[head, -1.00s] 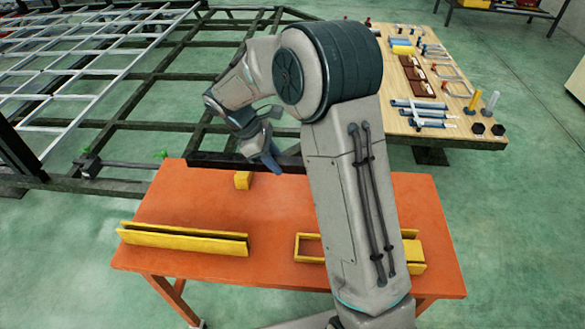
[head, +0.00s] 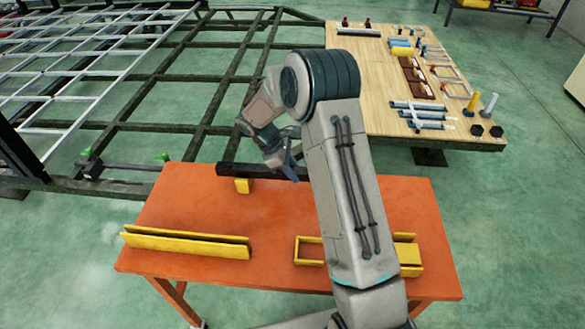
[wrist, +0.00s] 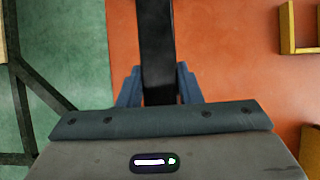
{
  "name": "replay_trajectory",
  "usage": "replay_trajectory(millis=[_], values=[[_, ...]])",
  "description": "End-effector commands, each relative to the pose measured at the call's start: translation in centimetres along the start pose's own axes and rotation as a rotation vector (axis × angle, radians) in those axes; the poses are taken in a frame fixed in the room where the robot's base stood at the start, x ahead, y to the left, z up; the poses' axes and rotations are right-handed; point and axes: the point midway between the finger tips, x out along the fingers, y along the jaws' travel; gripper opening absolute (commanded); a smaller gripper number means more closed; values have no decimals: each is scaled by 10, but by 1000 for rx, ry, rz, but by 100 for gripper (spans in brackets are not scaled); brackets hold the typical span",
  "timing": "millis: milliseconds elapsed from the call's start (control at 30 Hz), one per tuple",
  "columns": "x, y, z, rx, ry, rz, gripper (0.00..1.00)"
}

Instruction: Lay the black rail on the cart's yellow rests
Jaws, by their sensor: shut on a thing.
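The black rail (head: 240,171) lies level across the far edge of the orange cart (head: 215,215) in the head view. My gripper (head: 290,168) is shut on it; the wrist view shows the rail (wrist: 157,45) running away between the two blue fingers (wrist: 159,88). A small yellow rest (head: 243,186) stands near the cart's far edge, just below and in front of the rail's left part in the picture. I cannot tell whether rail and rest touch. My arm hides the rail's right part, and no second such rest shows.
A long yellow trough (head: 185,242) lies at the cart's front left. A yellow open holder (head: 308,250) is at front right, partly behind my arm. The dark chassis frame (head: 190,128) is behind; a wooden table (head: 385,95) with parts stands at the back right.

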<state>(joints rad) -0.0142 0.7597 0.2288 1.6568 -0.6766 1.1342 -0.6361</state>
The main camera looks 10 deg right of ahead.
Motion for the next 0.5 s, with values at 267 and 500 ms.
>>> replay_trajectory(millis=[267, 500], values=[[1, 1, -1, 2, 0, 3, 0], [1, 0, -1, 1, 0, 1, 53]])
